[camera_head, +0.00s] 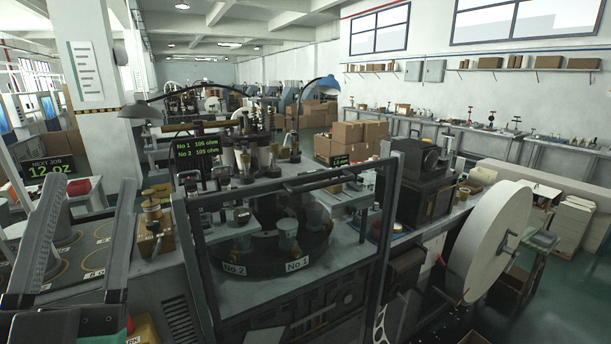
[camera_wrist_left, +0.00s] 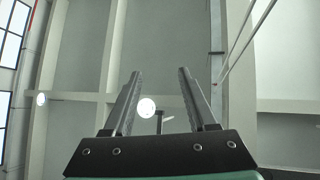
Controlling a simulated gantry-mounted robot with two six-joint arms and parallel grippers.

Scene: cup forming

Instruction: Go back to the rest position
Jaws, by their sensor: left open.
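My left gripper (camera_head: 93,180) is at the lower left of the head view, its two dark fingers pointing up and wide apart. Nothing is between them. The left wrist view shows the same open, empty fingers (camera_wrist_left: 158,74) against the ceiling and a round lamp. My right gripper is in neither view. The cup forming machine (camera_head: 285,270) stands in the middle behind a dark-framed clear guard (camera_head: 290,178). Its front carries the labels "No 2" (camera_head: 234,268) and "No 1" (camera_head: 298,264).
A "NEXT JOB 12 OZ" display (camera_head: 48,169) is at the left. A brass-coloured device (camera_head: 153,228) stands right of my left gripper. A large white paper roll (camera_head: 490,240) is at the right. Cardboard boxes (camera_head: 352,138) are stacked behind the machine. The air around my left fingers looks clear.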

